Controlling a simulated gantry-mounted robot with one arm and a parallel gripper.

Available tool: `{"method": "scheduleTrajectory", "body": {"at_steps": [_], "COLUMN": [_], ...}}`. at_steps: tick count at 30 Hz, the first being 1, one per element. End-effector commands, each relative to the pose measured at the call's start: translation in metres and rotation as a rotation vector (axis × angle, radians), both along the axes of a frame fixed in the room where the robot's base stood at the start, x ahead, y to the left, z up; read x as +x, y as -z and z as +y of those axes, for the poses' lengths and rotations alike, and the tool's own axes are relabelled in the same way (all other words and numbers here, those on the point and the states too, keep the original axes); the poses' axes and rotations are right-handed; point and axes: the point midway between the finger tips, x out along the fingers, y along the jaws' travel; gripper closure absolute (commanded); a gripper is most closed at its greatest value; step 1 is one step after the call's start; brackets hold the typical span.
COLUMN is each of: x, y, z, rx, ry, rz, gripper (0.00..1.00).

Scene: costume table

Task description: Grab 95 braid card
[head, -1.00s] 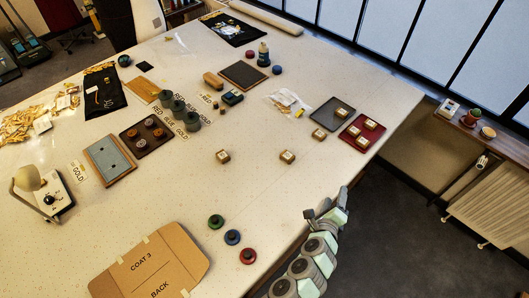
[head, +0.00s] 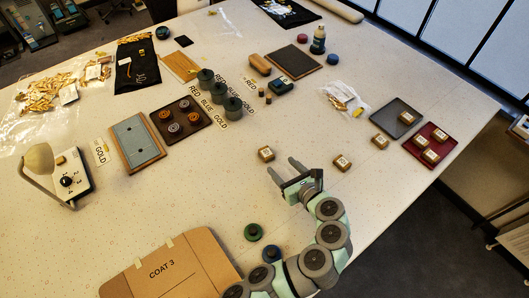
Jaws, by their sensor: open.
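Several small brown braid cards with white labels are in the head view; the labels are too small to read, so I cannot tell which is 95. One card (head: 266,153) lies on the table just beyond my gripper's left fingertip. Another card (head: 342,161) lies to the right of the gripper, and a third card (head: 379,142) lies near the trays. One more card (head: 406,118) is on the grey tray (head: 391,112), and several are on the red tray (head: 414,151). My gripper (head: 280,165) is open and empty, its fingers pointing away across the table.
A green spool (head: 253,232) and a blue spool (head: 271,254) lie close to my arm. A cardboard coat template (head: 195,255) is at the front. A clear bag (head: 345,100) lies beyond the loose cards.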

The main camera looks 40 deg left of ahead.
Motion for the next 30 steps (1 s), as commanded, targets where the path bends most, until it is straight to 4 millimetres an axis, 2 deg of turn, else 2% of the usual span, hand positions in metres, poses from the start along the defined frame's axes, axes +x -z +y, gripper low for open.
{"method": "scheduleTrajectory", "body": {"at_steps": [3,11,19,27,30], "x": [0.003,0.010,0.017,0.019,0.019], "y": [0.009,0.017,0.031,0.033,0.032], "z": [0.020,0.040,0.075,0.079,0.079], "rx": [-0.002,-0.002,-0.003,-0.002,-0.002], "ry": [-0.007,-0.002,-0.005,0.000,0.000], "rz": [0.004,0.000,0.002,0.001,0.001], "gripper": [0.42,0.42,0.42,0.42,0.50]}}
